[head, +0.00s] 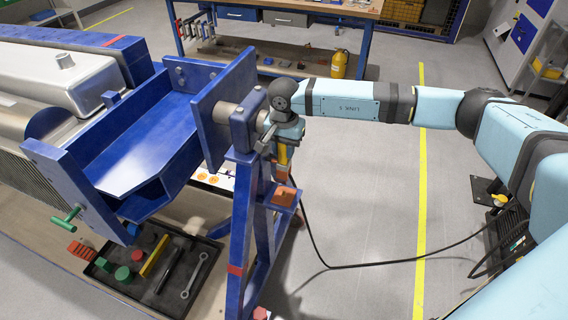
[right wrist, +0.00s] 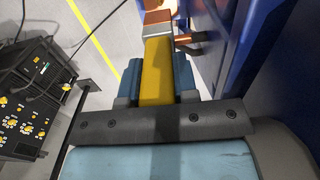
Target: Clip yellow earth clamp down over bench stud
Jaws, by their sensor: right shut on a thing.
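My right gripper (head: 283,142) is shut on the yellow earth clamp (head: 282,155) beside the blue jig stand. In the right wrist view the clamp's yellow body (right wrist: 157,75) sits between the two blue-grey fingers. A copper-coloured part (right wrist: 156,18) shows at its far end, close to the blue stand. A copper-coloured block (head: 285,196) sits on the stand below the clamp in the head view. I cannot make out the bench stud for certain, or whether the clamp touches it. My left gripper is not in view.
A black cable (head: 370,263) runs across the floor towards the dark machine (right wrist: 35,100) at the right. The blue rotary jig (head: 150,140) and its upright stand (head: 243,215) fill the left side. A tool tray (head: 190,285) lies below the jig. Open grey floor lies right of the stand.

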